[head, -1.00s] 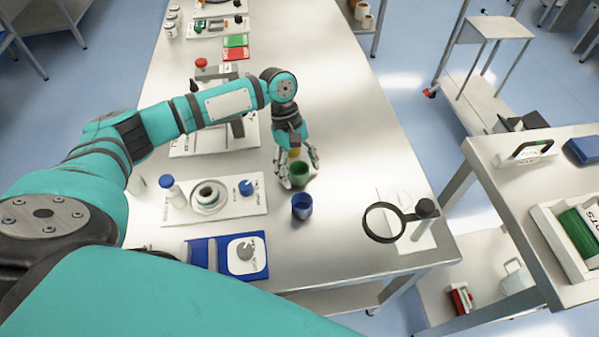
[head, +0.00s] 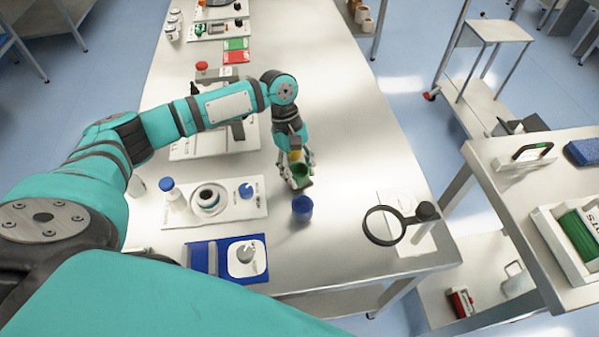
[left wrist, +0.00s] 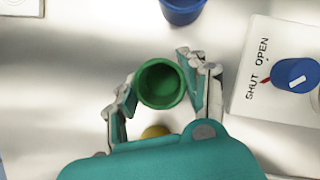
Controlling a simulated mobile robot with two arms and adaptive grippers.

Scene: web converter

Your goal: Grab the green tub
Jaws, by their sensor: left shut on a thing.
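The green tub (head: 299,171) is a small round open cup above the steel table, in the middle of the head view. In the left wrist view the tub (left wrist: 160,84) shows from above, with its open mouth and empty inside. My left gripper (head: 297,175) points down around it. In the left wrist view the fingers of my left gripper (left wrist: 159,90) stand on both sides of the tub, shut on it. My right gripper is not in view.
A blue tub (head: 302,207) stands just in front of the green one. A white valve board (head: 240,207) lies to the left, a blue-and-white board (head: 226,258) nearer. A magnifier (head: 385,225) stands to the right. The table's right middle is clear.

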